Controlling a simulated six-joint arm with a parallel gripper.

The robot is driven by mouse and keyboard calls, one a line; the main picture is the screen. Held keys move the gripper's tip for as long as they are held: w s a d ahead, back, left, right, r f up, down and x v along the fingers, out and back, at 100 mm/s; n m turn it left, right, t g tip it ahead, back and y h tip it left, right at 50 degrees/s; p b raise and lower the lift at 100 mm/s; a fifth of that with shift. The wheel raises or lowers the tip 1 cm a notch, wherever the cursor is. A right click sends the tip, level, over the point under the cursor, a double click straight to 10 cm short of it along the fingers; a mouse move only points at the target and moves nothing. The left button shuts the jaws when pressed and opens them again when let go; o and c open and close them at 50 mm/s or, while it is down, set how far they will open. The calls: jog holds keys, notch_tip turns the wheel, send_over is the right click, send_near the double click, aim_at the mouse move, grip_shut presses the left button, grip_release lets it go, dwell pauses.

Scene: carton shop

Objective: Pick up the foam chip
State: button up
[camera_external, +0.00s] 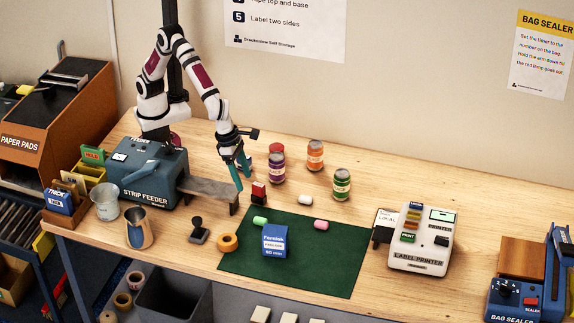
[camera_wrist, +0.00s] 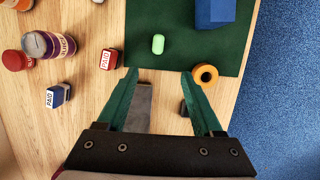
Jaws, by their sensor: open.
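Three small rounded pieces that look like foam chips are in the external view. A green one (camera_external: 260,220) lies on the dark green mat (camera_external: 335,268) near its left edge. In the wrist view the green piece (camera_wrist: 158,44) lies just beyond the fingertips, in line with the gap. My gripper (camera_external: 243,183) is open and empty above the table, behind and left of the mat. Its teal fingers (camera_wrist: 158,74) are spread apart in the wrist view.
A blue box (camera_external: 274,242) and an orange tape roll (camera_external: 228,242) are near the green piece. A red stamp (camera_external: 259,193) stands behind it, a black stamp (camera_external: 199,231) to the left. Several jars (camera_external: 277,168) stand at the back. A label printer (camera_external: 421,240) is at right.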

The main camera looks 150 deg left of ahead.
aim_at(260, 218)
jog(key=x, duration=1.5)
jog(key=shift+w+a+f, duration=0.1)
jog(key=shift+a, duration=0.3)
grip_shut()
